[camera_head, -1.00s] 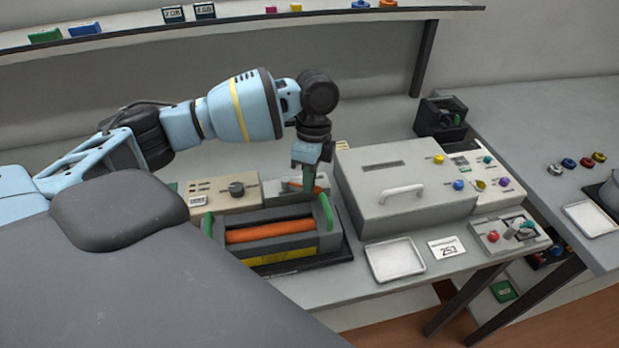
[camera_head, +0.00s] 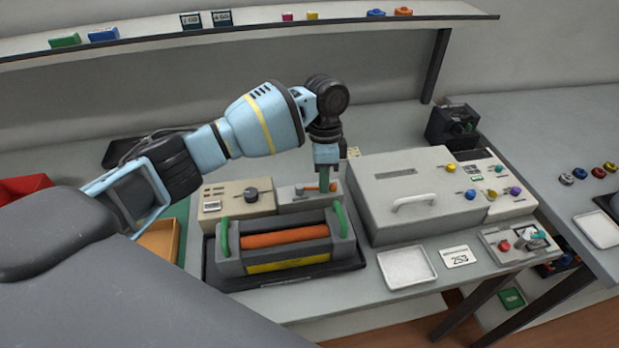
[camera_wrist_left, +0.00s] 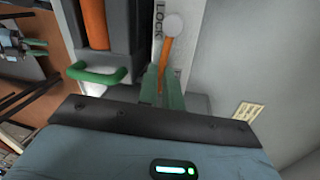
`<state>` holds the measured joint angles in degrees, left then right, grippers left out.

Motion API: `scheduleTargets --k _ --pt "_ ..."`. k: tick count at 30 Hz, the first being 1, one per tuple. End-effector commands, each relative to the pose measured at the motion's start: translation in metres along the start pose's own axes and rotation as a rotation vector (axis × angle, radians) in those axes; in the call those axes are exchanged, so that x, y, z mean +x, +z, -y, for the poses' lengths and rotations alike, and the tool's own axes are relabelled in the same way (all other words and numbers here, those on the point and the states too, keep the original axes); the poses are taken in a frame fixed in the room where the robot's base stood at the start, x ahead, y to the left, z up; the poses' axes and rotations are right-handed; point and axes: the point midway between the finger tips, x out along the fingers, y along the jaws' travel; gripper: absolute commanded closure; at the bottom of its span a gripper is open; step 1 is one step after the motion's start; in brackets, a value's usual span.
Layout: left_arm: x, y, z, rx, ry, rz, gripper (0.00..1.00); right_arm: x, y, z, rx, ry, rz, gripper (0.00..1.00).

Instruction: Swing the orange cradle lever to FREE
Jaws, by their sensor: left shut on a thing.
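The orange lever (camera_head: 312,187) sits on a low grey panel behind the toner cartridge. My left gripper (camera_head: 325,186) points down at it, its green fingers shut on the lever. In the left wrist view the orange lever (camera_wrist_left: 166,52) runs between the fingers (camera_wrist_left: 165,88) and ends in a pale round knob. The word LOCK is printed beside the knob; no FREE marking is readable. The toner cartridge (camera_head: 262,267), grey with an orange roller and green handles, rests in a dark cradle tray (camera_head: 215,279) in front of the panel. My right gripper is not in view.
A large grey box with a handle (camera_head: 413,204) stands close to the right of the lever. A beige control box (camera_head: 236,202) with a dark knob is on its left. A white tray (camera_head: 407,267) and a 253 card (camera_head: 457,257) lie at the front right.

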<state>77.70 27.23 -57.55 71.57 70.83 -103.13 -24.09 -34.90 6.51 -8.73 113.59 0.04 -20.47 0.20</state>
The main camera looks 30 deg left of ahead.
Motion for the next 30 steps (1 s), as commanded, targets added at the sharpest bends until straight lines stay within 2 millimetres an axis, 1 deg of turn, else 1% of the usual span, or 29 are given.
scheduleTargets --k 8,9,13,20,23,26,30 --pt "0.001 0.001 0.001 -0.005 -0.001 0.001 1.0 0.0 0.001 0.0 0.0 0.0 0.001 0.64" --pt "0.001 0.001 0.001 -0.005 -0.001 0.001 0.88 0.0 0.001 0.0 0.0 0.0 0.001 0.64" --pt "0.001 0.001 0.001 -0.004 0.0 0.001 0.71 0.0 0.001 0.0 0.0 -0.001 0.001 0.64" --pt "0.0 0.001 0.001 -0.003 0.0 0.001 0.71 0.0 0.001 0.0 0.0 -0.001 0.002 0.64" --pt "-0.003 0.0 0.001 -0.003 -0.001 0.0 0.71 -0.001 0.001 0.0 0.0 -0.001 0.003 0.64" --pt "-0.012 0.0 0.001 -0.003 -0.002 -0.001 0.71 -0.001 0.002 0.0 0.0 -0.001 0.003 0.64" --pt "-0.035 0.0 0.001 -0.003 -0.002 -0.002 0.71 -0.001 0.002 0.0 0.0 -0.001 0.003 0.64"
